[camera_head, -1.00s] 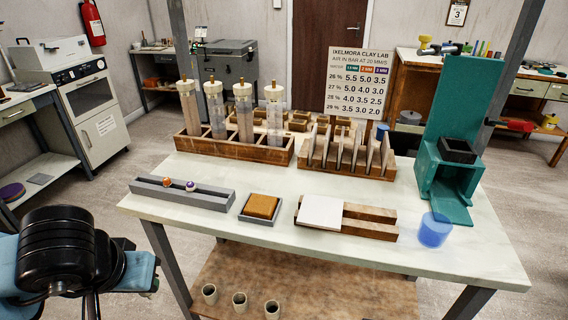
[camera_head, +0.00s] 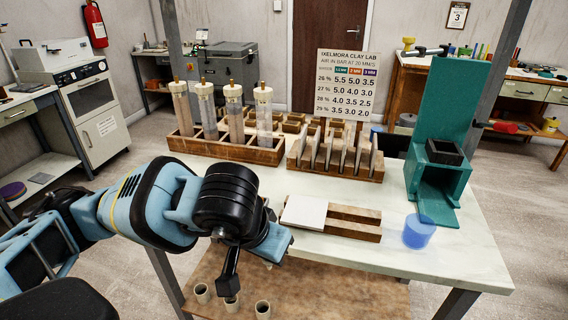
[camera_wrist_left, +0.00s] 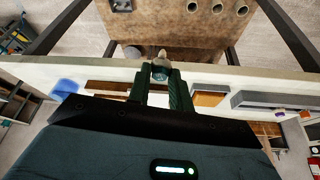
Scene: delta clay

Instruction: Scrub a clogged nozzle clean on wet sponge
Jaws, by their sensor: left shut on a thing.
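My left gripper (camera_wrist_left: 160,74) is shut on a small nozzle (camera_wrist_left: 160,63) with a pale tip and a teal-grey band, seen between the fingers in the left wrist view. In the head view my left arm reaches in front of the table, and its wrist hides the held nozzle. The orange-brown sponge (camera_wrist_left: 208,99) lies beside the fingers in the left wrist view, apart from the nozzle; my arm hides it in the head view. The dark nozzle rack (camera_wrist_left: 262,101) is farther right, with a purple nozzle (camera_wrist_left: 278,113) near it. My right gripper is not in view.
A white tile (camera_head: 304,212) lies on wooden strips (camera_head: 352,222). A translucent blue cup (camera_head: 418,232) and a teal stand (camera_head: 432,180) are at the right. Clay tubes in a wooden rack (camera_head: 225,149) and a slotted rack (camera_head: 335,168) stand behind. A chart board (camera_head: 346,84) stands further back.

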